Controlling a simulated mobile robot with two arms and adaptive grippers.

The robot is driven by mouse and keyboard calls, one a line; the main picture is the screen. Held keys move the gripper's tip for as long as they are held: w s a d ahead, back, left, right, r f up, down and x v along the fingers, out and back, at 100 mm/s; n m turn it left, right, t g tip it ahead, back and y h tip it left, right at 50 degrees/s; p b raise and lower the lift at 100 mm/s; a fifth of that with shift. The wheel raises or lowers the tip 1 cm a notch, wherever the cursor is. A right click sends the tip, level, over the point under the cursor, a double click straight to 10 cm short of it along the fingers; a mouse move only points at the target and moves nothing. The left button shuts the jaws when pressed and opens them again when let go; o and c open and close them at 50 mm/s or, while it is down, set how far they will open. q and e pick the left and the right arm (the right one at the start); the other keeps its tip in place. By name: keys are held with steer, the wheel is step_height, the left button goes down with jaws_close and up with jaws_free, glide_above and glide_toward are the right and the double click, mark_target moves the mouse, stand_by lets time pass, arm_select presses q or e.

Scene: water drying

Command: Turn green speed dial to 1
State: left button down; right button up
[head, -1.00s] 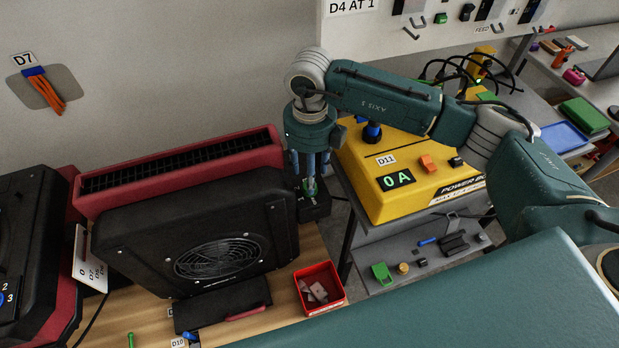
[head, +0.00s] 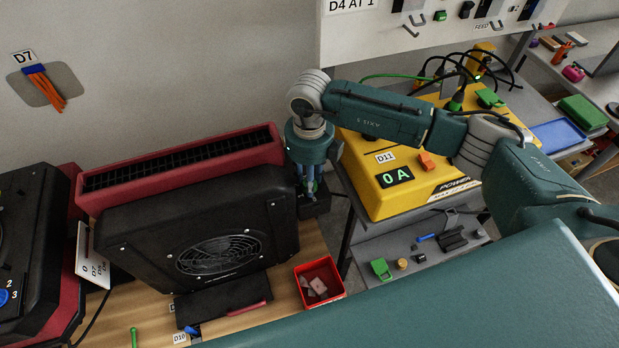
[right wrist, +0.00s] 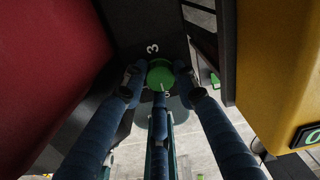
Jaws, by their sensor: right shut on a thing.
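The green speed dial (right wrist: 160,74) is round and sits on a black box (right wrist: 152,28) between the red fan housing and the yellow unit. White numbers 3 and 5 show around it in the right wrist view, with a white mark on its near side. My right gripper (right wrist: 160,84) points down and is shut on the dial, its blue fingers around it. In the head view the right gripper (head: 309,185) is over the small black box (head: 316,207), and the dial is mostly hidden by the fingers. My left gripper is not in view.
The black fan (head: 215,255) with its red housing (head: 180,170) stands close at the left. The yellow power unit (head: 400,200), reading 0 A, is close at the right. A red bin (head: 338,291) with grey pieces is in front.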

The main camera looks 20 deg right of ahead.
steer(key=shift+m, duration=0.3)
steer(key=m+b, duration=0.1)
steer(key=m, duration=0.1)
steer(key=shift+m, duration=0.3)
steer(key=shift+m+b, duration=0.7)
steer(key=shift+m, duration=1.3)
steer(key=o, duration=1.1)
steer(key=shift+o, duration=0.2)
